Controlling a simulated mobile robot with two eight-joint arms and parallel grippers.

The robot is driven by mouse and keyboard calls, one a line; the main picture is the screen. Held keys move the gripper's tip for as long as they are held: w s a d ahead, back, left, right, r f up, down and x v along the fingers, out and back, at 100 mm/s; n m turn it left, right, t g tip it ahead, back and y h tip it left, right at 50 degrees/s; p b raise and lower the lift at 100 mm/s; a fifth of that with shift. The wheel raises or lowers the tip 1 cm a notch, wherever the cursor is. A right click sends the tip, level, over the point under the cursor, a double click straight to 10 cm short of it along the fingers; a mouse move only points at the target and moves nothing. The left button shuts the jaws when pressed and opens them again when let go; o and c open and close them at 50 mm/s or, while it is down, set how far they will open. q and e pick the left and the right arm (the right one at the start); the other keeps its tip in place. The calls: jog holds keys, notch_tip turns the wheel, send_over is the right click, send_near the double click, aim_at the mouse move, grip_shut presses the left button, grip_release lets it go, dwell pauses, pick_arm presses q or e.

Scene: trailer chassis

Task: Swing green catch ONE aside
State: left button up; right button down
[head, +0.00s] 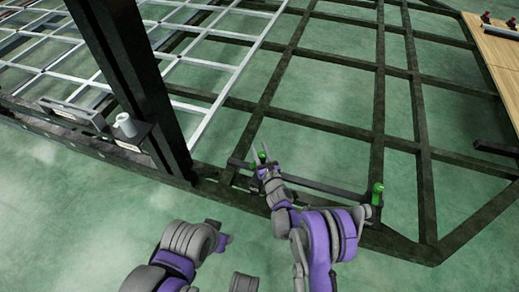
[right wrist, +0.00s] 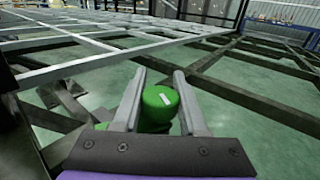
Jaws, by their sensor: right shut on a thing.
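A green catch (head: 262,171) stands at the left end of a dark bar on the trailer chassis (head: 325,187). My right gripper (head: 260,154) is at this catch and partly hides it in the head view. In the right wrist view, the rounded green catch (right wrist: 160,103), with a white mark on top, sits between the two grey fingers of my right gripper (right wrist: 160,73), which are shut on it. A second green catch (head: 377,192) stands upright at the right end of the bar, apart from the gripper. My left gripper is not visible.
A thick dark post (head: 125,75) rises left of the right gripper. A pale metal grid (head: 228,57) lies behind. A wooden table (head: 495,60) is at the far right. Green floor shows between the chassis beams.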

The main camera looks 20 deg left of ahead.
jog(key=shift+c, duration=2.2)
grip_release()
jog(key=p+v, duration=0.1)
jog(key=v, duration=0.9)
jog(key=shift+s+d, duration=0.25)
jog(key=shift+s, duration=0.1)
jog(key=shift+r, duration=0.1)
